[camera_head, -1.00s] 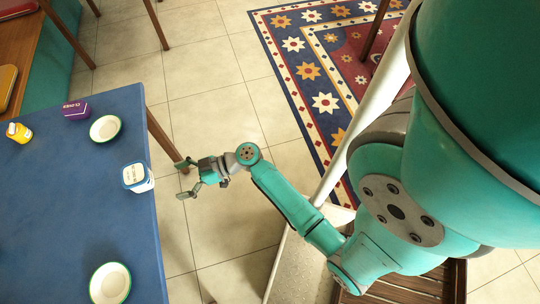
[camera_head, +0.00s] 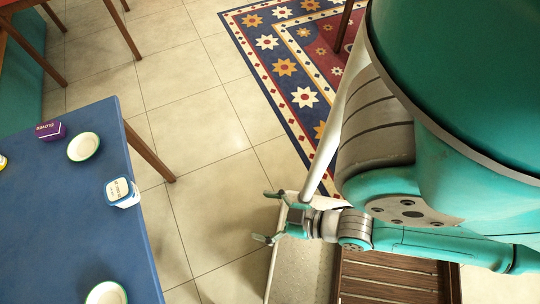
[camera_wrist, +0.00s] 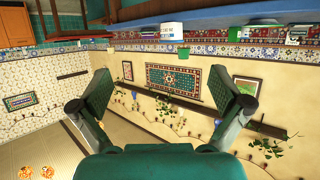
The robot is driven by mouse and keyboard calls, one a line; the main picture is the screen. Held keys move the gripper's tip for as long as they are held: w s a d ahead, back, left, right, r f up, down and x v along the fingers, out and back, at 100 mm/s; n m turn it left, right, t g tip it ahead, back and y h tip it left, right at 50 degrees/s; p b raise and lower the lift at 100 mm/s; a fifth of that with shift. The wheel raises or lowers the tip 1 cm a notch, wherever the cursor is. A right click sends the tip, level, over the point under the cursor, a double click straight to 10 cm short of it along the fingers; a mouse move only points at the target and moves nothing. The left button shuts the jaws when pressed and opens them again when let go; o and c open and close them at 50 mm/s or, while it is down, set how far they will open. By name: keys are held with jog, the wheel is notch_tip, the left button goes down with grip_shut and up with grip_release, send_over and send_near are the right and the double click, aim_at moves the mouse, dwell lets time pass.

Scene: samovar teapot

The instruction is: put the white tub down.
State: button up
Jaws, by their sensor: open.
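The white tub (camera_head: 121,191) with a blue-edged, lettered lid stands on the blue table (camera_head: 60,225), close to its right edge. My gripper (camera_head: 268,216) is open and empty, out over the floor to the right of the table and well apart from the tub. In the wrist view my gripper (camera_wrist: 160,95) shows its two fingers spread wide with nothing between them. A white tub-like box (camera_wrist: 172,31) shows beyond the fingers at the upper middle of the wrist view, at the table's edge.
On the table stand a purple box (camera_head: 51,131), a white bowl with a green rim (camera_head: 83,147) and another such bowl (camera_head: 106,293). Tiled floor (camera_head: 205,200) lies open between the table and me. A patterned rug (camera_head: 290,70) lies behind.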

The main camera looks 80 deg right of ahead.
notch_tip(320, 180, up, 6)
jog(key=s+t+y, duration=0.1)
jog(key=s, duration=0.1)
jog(key=m+g+y, duration=0.1)
jog(key=m+y, duration=1.1)
jog(key=m, duration=1.5)
send_near(131, 186)
jog(key=x, duration=0.6)
jog(key=f+x, duration=0.1)
jog(key=x, duration=0.1)
jog(key=shift+w+r, duration=0.1)
jog(key=shift+w, duration=0.2)
jog(key=shift+w+d+x, duration=0.15)
jog(key=shift+x, duration=1.25)
jog(key=shift+w+d+x, duration=0.1)
jog(key=shift+d+x, duration=0.05)
jog(key=shift+x, duration=1.2)
jog(key=c, duration=1.3)
jog(key=shift+c, duration=0.2)
